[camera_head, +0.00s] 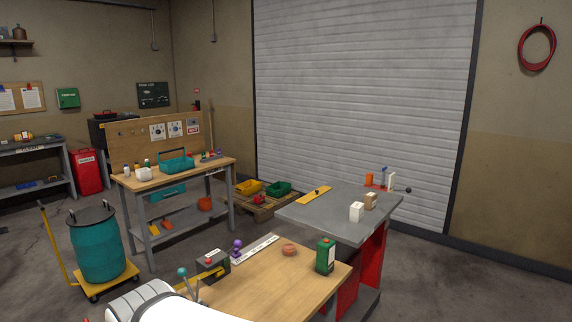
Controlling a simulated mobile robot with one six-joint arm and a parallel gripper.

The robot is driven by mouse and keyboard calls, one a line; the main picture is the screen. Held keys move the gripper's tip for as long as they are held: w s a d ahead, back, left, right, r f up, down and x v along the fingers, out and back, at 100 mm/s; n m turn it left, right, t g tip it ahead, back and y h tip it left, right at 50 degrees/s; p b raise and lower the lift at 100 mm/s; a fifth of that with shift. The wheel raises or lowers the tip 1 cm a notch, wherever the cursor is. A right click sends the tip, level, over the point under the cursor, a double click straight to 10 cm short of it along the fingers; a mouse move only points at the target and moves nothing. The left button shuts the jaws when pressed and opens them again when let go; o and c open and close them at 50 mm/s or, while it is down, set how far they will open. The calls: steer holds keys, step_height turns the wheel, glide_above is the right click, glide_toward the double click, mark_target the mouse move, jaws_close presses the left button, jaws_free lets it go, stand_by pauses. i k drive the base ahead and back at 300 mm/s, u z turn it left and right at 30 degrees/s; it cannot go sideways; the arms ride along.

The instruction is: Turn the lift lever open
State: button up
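No lever is marked as the lift lever, so I cannot tell for certain which one it is. A lever with a teal ball knob (182,272) stands tilted at the near left edge of the wooden table (270,290). Beside it is a dark box (212,263) with a red button on top and a yellow bar (204,279) in front. A dark ball knob (408,190) sticks out by the far right end of the grey-topped table (318,218) with red sides. My white arm part (150,302) shows at the bottom edge; my gripper is not in view.
A green can (325,256), a brown round object (289,250), a purple knobbed piece (237,246) and a pale ruled strip (256,249) are on the wooden table. A teal drum (97,245) stands on a yellow dolly at left. Open floor lies at right.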

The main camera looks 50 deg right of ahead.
mark_target(383, 186)
steer(key=z, duration=3.5)
steer(key=k, duration=1)
steer(key=u, duration=0.95)
steer(key=i, duration=0.95)
